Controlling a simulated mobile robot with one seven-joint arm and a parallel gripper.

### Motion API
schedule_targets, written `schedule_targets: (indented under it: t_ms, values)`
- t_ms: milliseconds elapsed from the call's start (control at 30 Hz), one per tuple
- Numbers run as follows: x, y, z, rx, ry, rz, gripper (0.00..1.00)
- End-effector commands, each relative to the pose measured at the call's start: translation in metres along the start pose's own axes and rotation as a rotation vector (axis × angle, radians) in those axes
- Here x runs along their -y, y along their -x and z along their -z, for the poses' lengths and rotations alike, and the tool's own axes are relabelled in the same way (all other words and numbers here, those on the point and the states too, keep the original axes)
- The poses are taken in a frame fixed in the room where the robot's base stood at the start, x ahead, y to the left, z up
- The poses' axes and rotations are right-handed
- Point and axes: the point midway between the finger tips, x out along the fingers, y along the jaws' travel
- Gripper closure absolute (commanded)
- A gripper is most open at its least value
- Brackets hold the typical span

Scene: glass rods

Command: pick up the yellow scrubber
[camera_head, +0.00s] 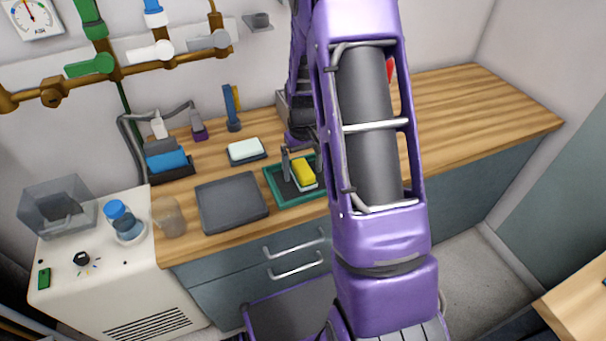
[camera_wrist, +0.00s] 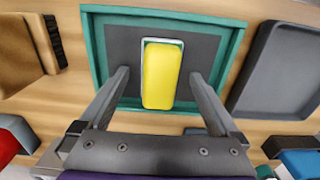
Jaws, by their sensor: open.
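The yellow scrubber (camera_head: 304,171) lies on a white holder inside the green tray (camera_head: 287,203) on the wooden counter. In the wrist view the yellow scrubber (camera_wrist: 161,76) lies lengthwise between my two fingers, with the white holder's rim (camera_wrist: 162,41) showing at its far end. My gripper (camera_wrist: 158,76) is open, with one finger on each side of the scrubber and a gap visible on both sides. The head view shows my gripper (camera_head: 301,158) at the tray; my arm hides part of the tray's right side.
A dark grey tray (camera_head: 232,204) lies just left of the green tray. A white block on a dark base (camera_head: 247,150) and a blue upright tool (camera_head: 231,108) stand behind. A brown brush (camera_wrist: 30,50) lies beside the green tray. The counter's right side (camera_head: 480,110) is clear.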

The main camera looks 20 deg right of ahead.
Motion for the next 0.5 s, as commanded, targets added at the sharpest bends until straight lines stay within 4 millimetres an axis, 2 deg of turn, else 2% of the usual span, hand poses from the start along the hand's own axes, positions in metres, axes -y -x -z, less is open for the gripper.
schedule_targets:
  t_ms: [267, 367, 500]
  values:
    - [0.0000, -0.0055, 0.0000, 0.000, 0.000, 0.000, 0.03]
    - [0.0000, -0.0054, 0.0001, 0.000, 0.000, 0.000, 0.17]
    - [0.0000, -0.0052, 0.0001, 0.000, 0.000, 0.000, 0.42]
